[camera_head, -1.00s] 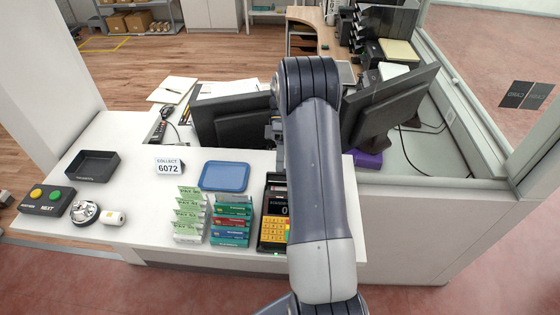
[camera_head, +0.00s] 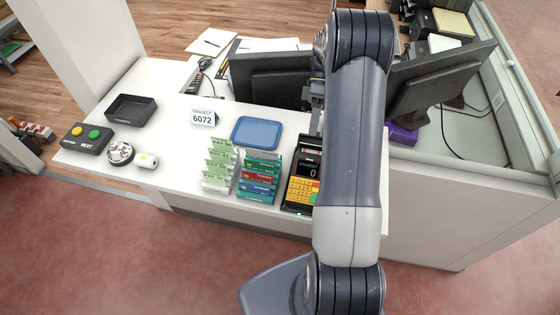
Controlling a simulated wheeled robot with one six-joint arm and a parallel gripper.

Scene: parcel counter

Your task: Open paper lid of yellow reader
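The yellow reader (camera_head: 301,190) is a dark card terminal with yellow keys and a small display reading 0. It stands on the white counter, right of the card racks, near the front edge. Its upper end is dark; whether the paper lid there is open or shut is too small to tell. My arm runs down the picture just right of the reader and close to its right side in the view.
Left of the reader are card racks (camera_head: 258,180), a blue tray (camera_head: 257,132), a "6072" sign (camera_head: 202,117), a black tray (camera_head: 131,110), a button box (camera_head: 87,138) and a bell (camera_head: 120,152). Monitors (camera_head: 268,77) stand behind. Bare counter (camera_head: 165,125) lies between the black tray and sign.

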